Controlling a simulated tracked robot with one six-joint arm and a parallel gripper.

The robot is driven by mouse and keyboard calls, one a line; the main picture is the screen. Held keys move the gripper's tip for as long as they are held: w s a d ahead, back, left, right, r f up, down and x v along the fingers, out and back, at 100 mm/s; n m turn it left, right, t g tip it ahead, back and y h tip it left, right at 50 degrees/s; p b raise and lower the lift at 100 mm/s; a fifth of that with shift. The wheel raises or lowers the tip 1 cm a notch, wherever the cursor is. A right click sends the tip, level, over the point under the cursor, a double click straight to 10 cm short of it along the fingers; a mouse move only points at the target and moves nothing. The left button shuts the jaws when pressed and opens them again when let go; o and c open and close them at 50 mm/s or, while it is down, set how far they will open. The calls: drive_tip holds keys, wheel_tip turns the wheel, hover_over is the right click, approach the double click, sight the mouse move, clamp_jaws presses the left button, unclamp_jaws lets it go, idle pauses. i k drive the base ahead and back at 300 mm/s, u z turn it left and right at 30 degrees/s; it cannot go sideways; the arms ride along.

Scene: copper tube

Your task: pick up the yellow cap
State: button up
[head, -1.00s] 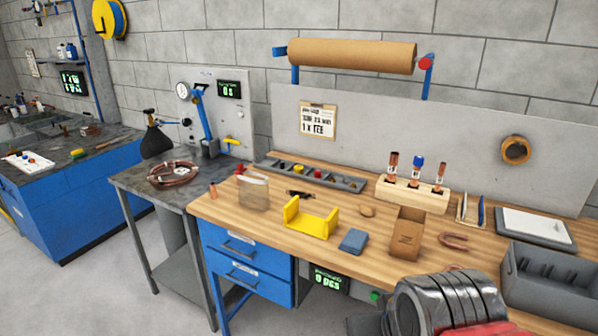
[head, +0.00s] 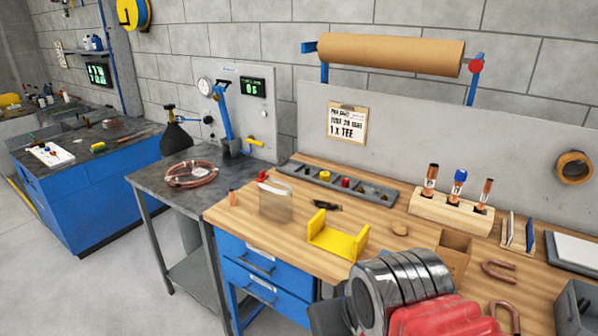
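A small yellow cap (head: 325,176) sits in a compartment of the long grey tray (head: 381,194) at the back of the wooden bench. A red cap (head: 346,182) is in the tray to its right. Part of my arm, silver and red, fills the lower right in front of the bench. My gripper's fingers do not show, so its opening cannot be seen.
A yellow cradle (head: 337,240) stands on the bench in front of the tray. A clear holder (head: 275,203) is at the left. A wooden block with copper tubes (head: 452,212) and a cardboard box (head: 453,249) stand to the right.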

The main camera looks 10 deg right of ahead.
sight(324, 177)
drive_tip(key=u, duration=0.4)
drive_tip(key=i, duration=1.6)
drive_tip(key=z, duration=0.25)
